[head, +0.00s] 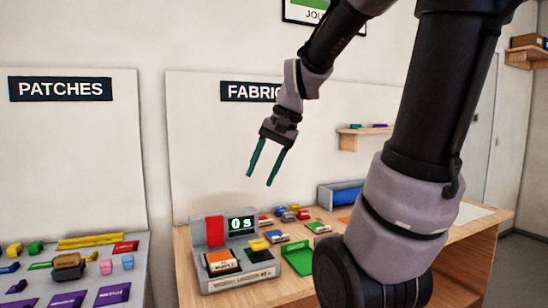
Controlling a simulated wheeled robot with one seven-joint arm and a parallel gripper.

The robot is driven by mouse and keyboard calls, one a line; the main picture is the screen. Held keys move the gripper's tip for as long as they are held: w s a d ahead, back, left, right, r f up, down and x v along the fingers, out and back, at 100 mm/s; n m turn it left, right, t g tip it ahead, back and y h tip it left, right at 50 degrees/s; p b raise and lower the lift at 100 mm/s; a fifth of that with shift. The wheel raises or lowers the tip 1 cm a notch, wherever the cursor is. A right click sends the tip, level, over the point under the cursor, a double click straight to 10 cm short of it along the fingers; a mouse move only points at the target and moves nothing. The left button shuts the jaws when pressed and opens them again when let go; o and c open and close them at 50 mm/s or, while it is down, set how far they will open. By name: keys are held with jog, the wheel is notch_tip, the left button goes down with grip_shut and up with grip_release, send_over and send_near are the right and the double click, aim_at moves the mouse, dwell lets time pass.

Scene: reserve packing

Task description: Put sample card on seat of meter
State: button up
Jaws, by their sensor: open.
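The meter (262,271) is a grey device on the wooden table, with a red block on its upright back and a display reading "0 s". An orange-and-white card (221,261) lies on a dark pad at the meter's left front; its print is too small to read surely. Small cards lie right of the meter, one blue and white (277,237) and one green and white (318,228). I cannot tell which card is the sample card. My gripper (260,180) is open and empty, fingers pointing down, in the air above and behind the meter, apart from everything.
A green tray or mat (297,258) lies right of the meter. Several small coloured blocks and a grey bin with a blue inside (346,192) stand farther back. A grey table (128,260) with many coloured pieces is at left. My arm hides the table's right middle.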

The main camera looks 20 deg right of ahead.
jog(key=s+r+n+t+h, duration=0.1)
jog(key=s+r+n+t, duration=0.1)
jog(key=s, duration=0.4)
notch_tip(320, 180, up, 2)
jog(key=shift+d+r+n+t, duration=0.15)
jog(key=shift+n+t, duration=0.25)
jog(key=shift+t, duration=0.4)
